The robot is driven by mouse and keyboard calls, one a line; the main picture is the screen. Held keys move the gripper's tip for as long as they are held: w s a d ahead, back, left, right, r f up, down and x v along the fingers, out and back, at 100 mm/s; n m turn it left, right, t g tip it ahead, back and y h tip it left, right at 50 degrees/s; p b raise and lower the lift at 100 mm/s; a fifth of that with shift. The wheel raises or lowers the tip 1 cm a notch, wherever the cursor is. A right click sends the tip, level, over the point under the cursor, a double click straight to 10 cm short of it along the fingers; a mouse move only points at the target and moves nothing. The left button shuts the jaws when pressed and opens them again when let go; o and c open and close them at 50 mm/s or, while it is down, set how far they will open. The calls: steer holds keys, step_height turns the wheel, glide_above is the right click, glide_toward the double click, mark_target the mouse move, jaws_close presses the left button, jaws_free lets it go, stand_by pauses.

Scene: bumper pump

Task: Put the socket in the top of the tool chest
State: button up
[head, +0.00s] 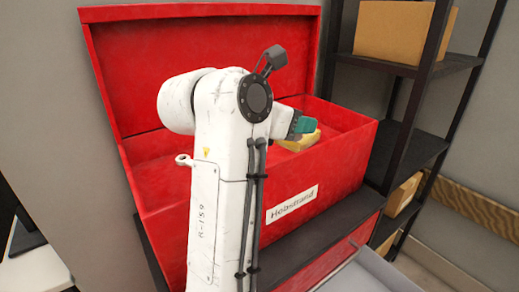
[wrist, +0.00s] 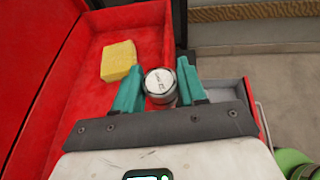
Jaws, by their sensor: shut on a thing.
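The socket (wrist: 160,84) is a round silver piece held between the teal fingers of my gripper (wrist: 161,88) in the wrist view. My gripper (head: 304,125) also shows in the head view, above the right part of the open top of the red tool chest (head: 330,180); the socket is hidden there. The chest's lid (head: 190,50) stands raised. In the wrist view the socket overlaps the edge of the chest top (wrist: 85,100); its height above the chest is hard to tell.
A yellow sponge (wrist: 119,61) lies in the chest top, left of the socket; it also shows in the head view (head: 299,142). A wrench end (head: 184,160) shows at the left of the chest. A grey drawer (wrist: 233,92) is open below. A black shelf (head: 415,140) stands at right.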

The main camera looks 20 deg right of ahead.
steer(key=w+f+p, duration=0.3)
steer(key=w+f, duration=0.1)
steer(key=w, duration=0.5)
steer(key=p, duration=0.2)
glide_above(270, 158)
steer(key=f, duration=0.4)
steer(key=shift+s+f, duration=0.35)
steer(key=shift+s, duration=0.05)
steer(key=shift+w+f, duration=0.25)
steer(key=shift+f, duration=0.1)
step_height(270, 158, down, 3)
steer(key=shift+w+r+p, duration=0.1)
steer(key=shift+r+p, duration=0.05)
steer(key=shift+p, duration=0.65)
steer(key=shift+f, duration=0.3)
steer(key=shift+f+b, duration=0.2)
steer(key=shift+b, duration=0.1)
steer(key=o, duration=1.1)
steer(key=shift+o, duration=0.2)
steer(key=shift+r, duration=0.2)
